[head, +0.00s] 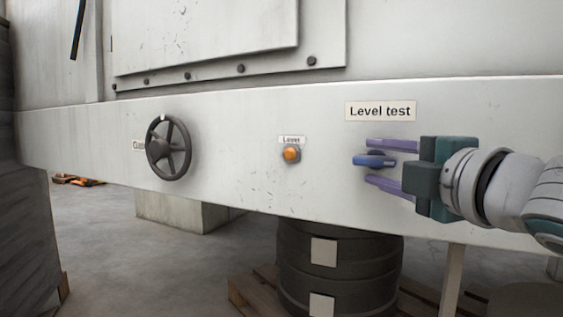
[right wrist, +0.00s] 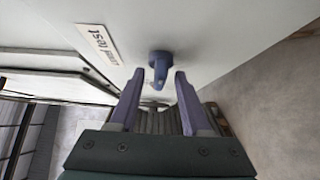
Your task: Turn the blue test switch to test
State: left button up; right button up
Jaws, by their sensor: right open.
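The blue test switch (head: 373,161) is on the pale machine panel, below the "Level test" label (head: 380,111). Its handle lies about level in the head view. My right gripper (head: 385,163) is open, with one purple finger above the switch handle and one below it. In the right wrist view the switch (right wrist: 160,66) shows just beyond and between the two fingertips (right wrist: 159,78), with a gap on both sides. I cannot tell if either finger touches it. My left gripper is not in view.
An orange button (head: 291,154) under a small label and a dark handwheel (head: 169,148) sit on the panel to the left. A dark drum (head: 340,262) stands on a wooden pallet (head: 255,291) below. The panel between button and switch is clear.

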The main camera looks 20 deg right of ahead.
grip_shut()
dwell(0.3)
dwell(0.3)
